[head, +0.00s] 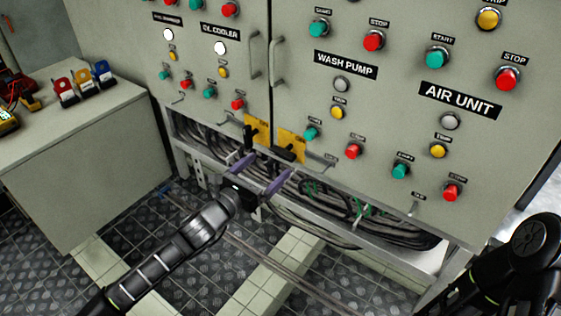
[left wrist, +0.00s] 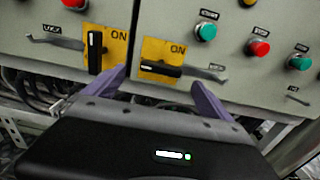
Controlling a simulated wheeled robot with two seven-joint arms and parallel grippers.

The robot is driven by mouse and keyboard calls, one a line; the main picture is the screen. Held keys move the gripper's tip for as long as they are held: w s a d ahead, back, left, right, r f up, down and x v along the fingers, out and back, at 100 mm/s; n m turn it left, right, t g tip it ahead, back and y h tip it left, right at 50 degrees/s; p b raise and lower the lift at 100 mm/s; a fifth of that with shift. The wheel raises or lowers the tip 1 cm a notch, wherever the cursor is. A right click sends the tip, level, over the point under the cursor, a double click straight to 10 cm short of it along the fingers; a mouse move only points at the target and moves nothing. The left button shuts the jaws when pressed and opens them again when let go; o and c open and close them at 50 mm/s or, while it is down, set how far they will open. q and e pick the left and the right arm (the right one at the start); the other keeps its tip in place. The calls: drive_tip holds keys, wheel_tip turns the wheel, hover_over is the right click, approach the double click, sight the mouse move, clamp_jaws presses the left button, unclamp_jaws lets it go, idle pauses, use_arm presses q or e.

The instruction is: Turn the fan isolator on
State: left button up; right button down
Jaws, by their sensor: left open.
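Two yellow isolator plates marked ON sit low on the grey cabinet. The left isolator (left wrist: 94,48) has its black handle upright; it also shows in the head view (head: 254,132). The right isolator (left wrist: 162,68) has its black handle lying level; it also shows in the head view (head: 289,148). I cannot read which one is the fan isolator. My left gripper (head: 262,168) is open and empty, just below and in front of the plates. In the left wrist view its purple fingers (left wrist: 158,82) straddle the right isolator's handle from below, apart from it. My right gripper is not visible.
Metal door levers (left wrist: 58,40) flank the isolators. Push buttons and lamps cover the panels above, including WASH PUMP (head: 345,65) and AIR UNIT (head: 460,100). An open cable bay (head: 330,205) lies below. A grey bench (head: 90,150) with padlocks stands at left.

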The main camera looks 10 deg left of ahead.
sight(280, 156)
use_arm(q)
drive_tip(key=shift+d, duration=0.15)
drive_tip(key=b+x, duration=0.2)
drive_tip(key=x, duration=0.4)
drive_tip(key=shift+w+d+f, duration=0.1)
drive_tip(key=shift+w+d, duration=0.25)
drive_tip(key=shift+w, duration=0.45)
drive_tip(key=shift+c, duration=0.5)
drive_tip(key=c, duration=1.3)
